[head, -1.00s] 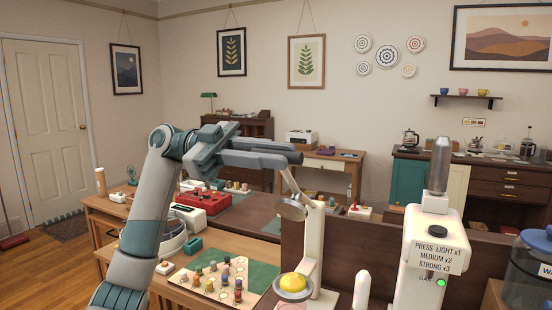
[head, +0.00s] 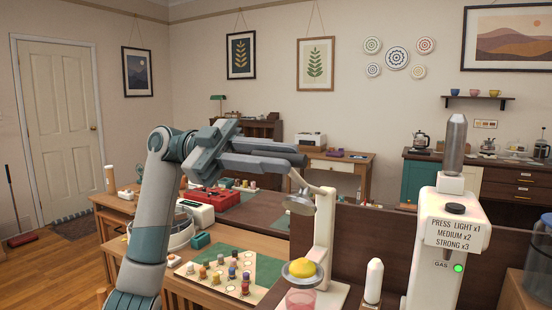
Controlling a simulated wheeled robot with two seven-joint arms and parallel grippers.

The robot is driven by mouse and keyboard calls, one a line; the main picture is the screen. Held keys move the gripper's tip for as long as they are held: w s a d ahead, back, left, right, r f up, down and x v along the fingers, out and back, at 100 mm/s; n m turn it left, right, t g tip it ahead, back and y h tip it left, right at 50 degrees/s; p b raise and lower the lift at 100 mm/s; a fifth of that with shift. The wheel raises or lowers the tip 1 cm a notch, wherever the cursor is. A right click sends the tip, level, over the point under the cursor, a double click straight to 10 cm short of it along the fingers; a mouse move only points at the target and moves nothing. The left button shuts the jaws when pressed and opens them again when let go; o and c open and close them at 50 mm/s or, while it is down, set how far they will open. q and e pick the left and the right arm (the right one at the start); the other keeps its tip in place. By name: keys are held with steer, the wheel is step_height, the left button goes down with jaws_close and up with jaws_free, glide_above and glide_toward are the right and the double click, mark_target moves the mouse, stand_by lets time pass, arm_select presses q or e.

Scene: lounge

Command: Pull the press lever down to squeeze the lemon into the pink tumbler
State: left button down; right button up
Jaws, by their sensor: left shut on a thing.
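The lemon press has a white upright post (head: 322,232) on a white base. Its lever (head: 297,181) slopes down from my gripper toward the top of the post, and a grey pressing cup (head: 302,204) hangs tilted beneath it. The yellow lemon half (head: 302,269) sits in the press's grey bowl, apart from the cup above. The pink tumbler (head: 300,299) stands under the bowl, cut by the frame's bottom edge. My left gripper (head: 301,160) is shut on the lever's raised end; its fingers hide the grip. My right gripper is not in view.
A white gas dispenser (head: 447,250) with a metal cylinder stands right of the press. A small white rounded post (head: 373,281) stands between them. A brown panel (head: 395,240) rises behind. A board with coloured pegs (head: 225,272) lies left, near my arm.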

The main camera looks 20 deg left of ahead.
arm_select(q)
steer(key=shift+f, duration=0.1)
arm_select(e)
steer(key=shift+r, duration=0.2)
arm_select(q)
steer(key=c, duration=1.6)
jaws_free()
steer(key=shift+c, duration=0.2)
steer(key=shift+a, duration=0.1)
